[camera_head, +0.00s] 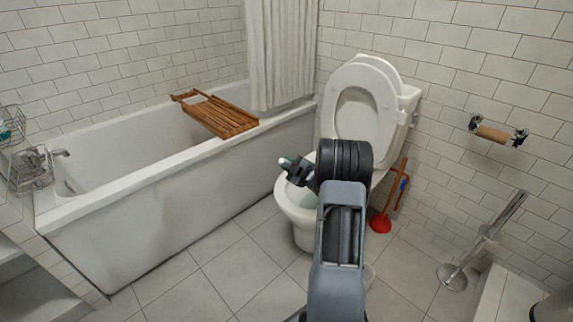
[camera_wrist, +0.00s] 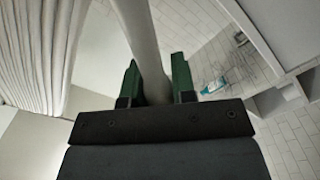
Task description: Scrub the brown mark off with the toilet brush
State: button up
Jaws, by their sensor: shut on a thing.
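My gripper (camera_head: 297,169) is over the front of the toilet bowl in the head view. In the wrist view its green-tipped fingers (camera_wrist: 155,82) are shut on the pale handle of the toilet brush (camera_wrist: 143,38), which runs up and out of the top of that view. In the head view only a small white end of the brush (camera_head: 283,161) shows beside the fingers; I cannot make out the brush head. The white toilet (camera_head: 291,204) has its lid and seat (camera_head: 358,105) raised. My arm covers part of the bowl. No brown mark can be seen in either view.
A bathtub (camera_head: 185,180) with a wooden rack (camera_head: 217,116) and a curtain (camera_head: 280,55) is on the left. A red plunger (camera_head: 381,222) stands right of the toilet. A metal stand (camera_head: 452,276) is farther right. Tiled floor (camera_head: 228,277) is clear at front left.

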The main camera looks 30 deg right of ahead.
dwell(0.3)
jog(key=shift+w+d+f+b, duration=0.15)
jog(key=shift+d+f+b, duration=0.85)
jog(key=shift+d, duration=0.1)
jog(key=shift+w+d+f+b, duration=0.15)
jog(key=shift+d+f+b, duration=0.75)
jog(key=shift+d+f, duration=0.15)
jog(key=shift+w+d+f+b, duration=0.1)
jog(key=shift+d+f+b, duration=0.4)
jog(key=shift+d, duration=0.1)
jog(key=shift+r, duration=0.1)
